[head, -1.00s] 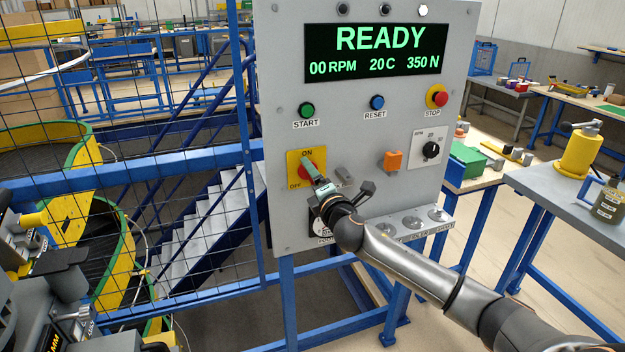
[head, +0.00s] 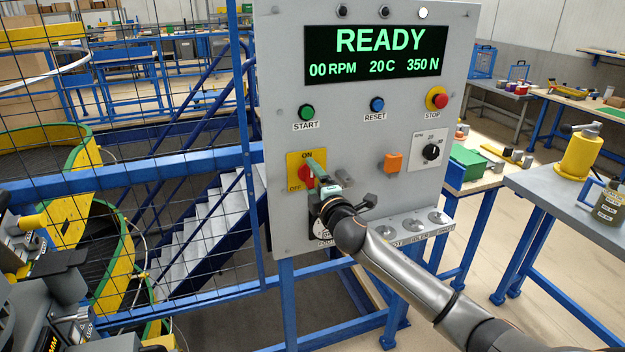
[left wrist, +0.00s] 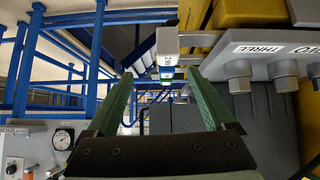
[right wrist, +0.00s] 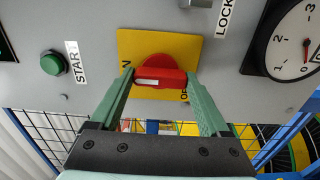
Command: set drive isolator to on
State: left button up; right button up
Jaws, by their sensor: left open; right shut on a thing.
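The drive isolator is a red rotary handle (head: 307,174) on a yellow plate (head: 293,158) marked ON at the top and OFF at the left. My right gripper (head: 316,172) is at the handle and partly covers it. In the right wrist view, the fingers are shut on the red handle (right wrist: 160,77), one at each end. The handle stands upright along the panel, its white mark on the ON side of the yellow plate (right wrist: 128,45). My left gripper (left wrist: 161,73) is open and empty, away from the panel.
The grey panel (head: 275,100) has a READY display (head: 380,52), a green START button (head: 306,112), a blue RESET button (head: 377,104), a red STOP button (head: 437,98) and an orange switch (head: 393,162). A mesh fence (head: 190,165) stands at left, a workbench (head: 540,185) at right.

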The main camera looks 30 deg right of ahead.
jog(key=o, duration=1.2)
jog(key=b+v, duration=0.1)
jog(key=v, duration=1.1)
jog(key=shift+s, duration=0.3)
jog(key=shift+f, duration=0.1)
